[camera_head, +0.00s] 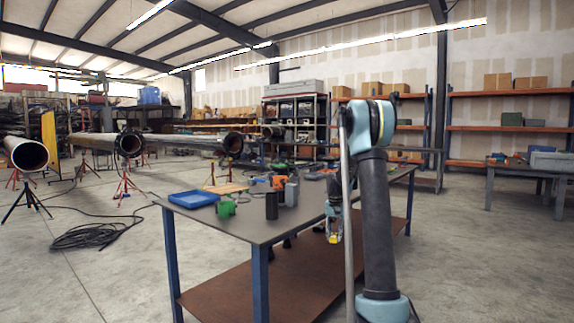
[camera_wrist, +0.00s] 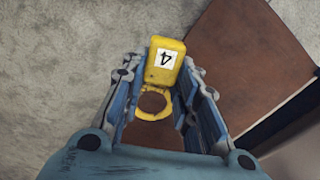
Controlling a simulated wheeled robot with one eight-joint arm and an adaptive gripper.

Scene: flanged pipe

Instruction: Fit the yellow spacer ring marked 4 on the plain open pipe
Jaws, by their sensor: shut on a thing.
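My gripper (camera_head: 333,222) hangs pointing down at the front right edge of the workbench. In the wrist view its blue fingers (camera_wrist: 160,106) are shut on the yellow spacer ring (camera_wrist: 164,63), whose tab bears a black 4 on a white label. The ring's hole shows between the fingers; its lower part is partly hidden. The ring is a small yellow patch in the head view (camera_head: 333,238). Pipe ends face me at left: a near open pipe (camera_head: 27,153) with a bare-looking rim, a middle pipe (camera_head: 130,145) and a right pipe (camera_head: 233,142) with dark ends.
The workbench (camera_head: 270,232) has a rusty lower shelf (camera_head: 290,275). On top are a blue tray (camera_head: 194,199), a green part (camera_head: 226,208) and dark cylinders (camera_head: 272,205). Tripod stands (camera_head: 26,198) and a coiled cable (camera_head: 92,235) occupy the left floor. Floor between cable and bench is open.

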